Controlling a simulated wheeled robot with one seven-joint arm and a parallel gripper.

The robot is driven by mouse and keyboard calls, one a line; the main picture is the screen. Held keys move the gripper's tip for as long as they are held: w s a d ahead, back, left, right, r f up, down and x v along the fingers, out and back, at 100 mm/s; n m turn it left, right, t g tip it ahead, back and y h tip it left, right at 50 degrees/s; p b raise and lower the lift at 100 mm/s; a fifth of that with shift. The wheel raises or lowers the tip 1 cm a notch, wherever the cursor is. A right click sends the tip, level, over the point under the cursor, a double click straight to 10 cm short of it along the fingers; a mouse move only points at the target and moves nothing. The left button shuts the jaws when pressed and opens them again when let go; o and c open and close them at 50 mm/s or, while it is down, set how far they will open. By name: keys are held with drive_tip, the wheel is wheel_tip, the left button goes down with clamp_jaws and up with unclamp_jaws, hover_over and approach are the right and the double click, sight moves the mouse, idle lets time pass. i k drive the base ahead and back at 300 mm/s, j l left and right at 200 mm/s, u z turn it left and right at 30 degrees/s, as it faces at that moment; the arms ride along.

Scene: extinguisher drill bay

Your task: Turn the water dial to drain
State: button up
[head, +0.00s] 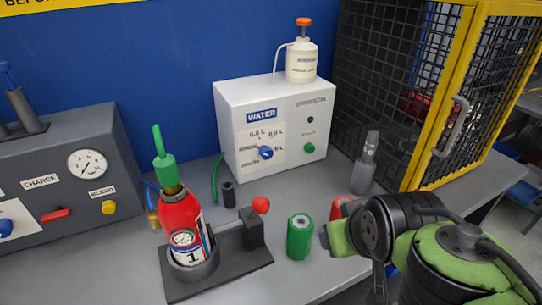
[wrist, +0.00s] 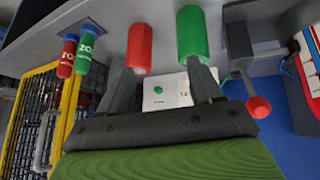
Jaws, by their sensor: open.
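The water dial (head: 266,153) is a blue knob with a small red mark on the front of the white water box (head: 235,110). Printed markings surround it, too small to read surely; its pointer appears turned toward the left. In the wrist view, which looks upside down, my gripper (wrist: 163,75) has its two dark fingers spread with nothing held. Part of the white box front (wrist: 178,92) with a green button shows between the fingers; the dial cannot be made out there. In the head view my arm is at the lower right, apart from the dial, and the fingertips are hidden.
A green cylinder (head: 300,237) and a partly hidden red cylinder (head: 339,208) stand before the box. A red-knobbed lever (head: 260,205) and a red extinguisher (head: 181,220) in a holder are to the left. A yellow-framed mesh cage (head: 440,100) is at right.

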sight(266, 152)
drive_tip(key=k+l+u, duration=0.2)
drive_tip(key=u, duration=0.15)
drive_tip(key=k+l+u, duration=0.15)
drive_tip(key=u, duration=0.15)
drive_tip(key=k+j, duration=0.05)
drive_tip(key=k, duration=0.05)
